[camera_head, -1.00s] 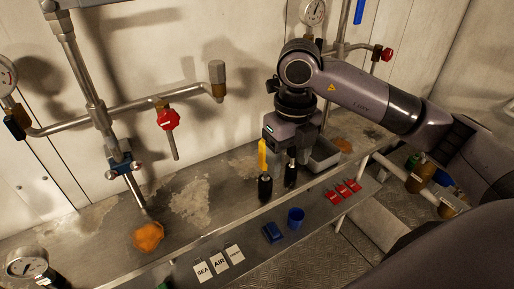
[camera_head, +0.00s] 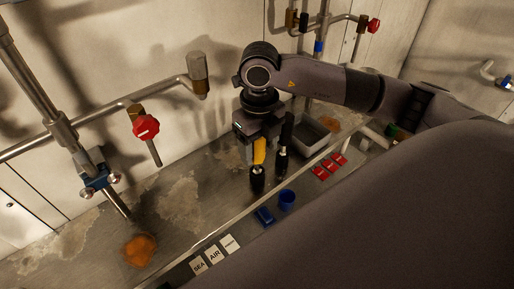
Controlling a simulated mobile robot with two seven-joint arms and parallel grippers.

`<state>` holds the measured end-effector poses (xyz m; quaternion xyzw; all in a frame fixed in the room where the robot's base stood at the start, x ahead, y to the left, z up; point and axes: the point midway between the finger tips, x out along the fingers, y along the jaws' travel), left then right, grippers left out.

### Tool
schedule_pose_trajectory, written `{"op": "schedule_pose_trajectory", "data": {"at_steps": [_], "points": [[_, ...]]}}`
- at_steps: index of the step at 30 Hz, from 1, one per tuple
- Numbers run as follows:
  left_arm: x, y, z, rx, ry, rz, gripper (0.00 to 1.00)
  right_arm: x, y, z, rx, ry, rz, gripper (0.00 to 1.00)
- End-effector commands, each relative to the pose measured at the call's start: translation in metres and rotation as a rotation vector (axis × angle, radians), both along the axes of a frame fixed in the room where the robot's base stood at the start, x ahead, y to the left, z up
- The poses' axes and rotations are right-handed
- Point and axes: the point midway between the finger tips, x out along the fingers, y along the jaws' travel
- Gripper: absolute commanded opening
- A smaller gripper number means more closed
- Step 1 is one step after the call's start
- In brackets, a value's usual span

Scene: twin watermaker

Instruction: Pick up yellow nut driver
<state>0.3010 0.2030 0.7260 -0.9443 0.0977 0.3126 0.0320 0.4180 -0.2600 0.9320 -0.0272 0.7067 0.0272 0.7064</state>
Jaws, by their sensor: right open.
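The yellow nut driver (camera_head: 259,150) shows as a short yellow upright part at the gripper, over the metal bench (camera_head: 205,220). My right gripper (camera_head: 269,177) points down with its two black-tipped fingers apart, so it is open. The yellow part overlaps the left finger in the picture. I cannot tell whether it touches the finger or stands in front of it or between the fingers. The driver's lower part is not clearly distinguishable from the dark fingertip. My left gripper is not in view.
A grey tray (camera_head: 312,136) stands behind and right of the gripper. A blue cup (camera_head: 287,199), a blue block (camera_head: 264,216), red tags (camera_head: 321,172) and white labels (camera_head: 214,254) lie along the front ledge. A pipe with a red valve (camera_head: 146,127) is on the left.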

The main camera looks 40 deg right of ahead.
Motion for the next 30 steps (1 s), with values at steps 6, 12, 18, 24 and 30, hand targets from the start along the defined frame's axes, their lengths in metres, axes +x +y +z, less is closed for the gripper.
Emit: {"op": "schedule_pose_trajectory", "data": {"at_steps": [6, 12, 18, 24, 30], "points": [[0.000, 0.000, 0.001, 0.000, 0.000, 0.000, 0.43, 0.000, 0.000, -0.012, 0.000, 0.000, 0.001, 0.64], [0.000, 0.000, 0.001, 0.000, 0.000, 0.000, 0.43, 0.000, 0.000, -0.012, 0.000, -0.001, 0.001, 0.44], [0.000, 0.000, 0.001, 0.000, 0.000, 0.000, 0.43, 0.000, 0.001, -0.011, 0.001, -0.002, 0.001, 0.11], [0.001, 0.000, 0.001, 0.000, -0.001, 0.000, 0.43, 0.000, 0.001, -0.011, 0.001, -0.002, 0.002, 0.11], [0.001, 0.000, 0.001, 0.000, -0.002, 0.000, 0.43, 0.001, 0.000, 0.000, 0.000, -0.005, 0.001, 0.11]]}}
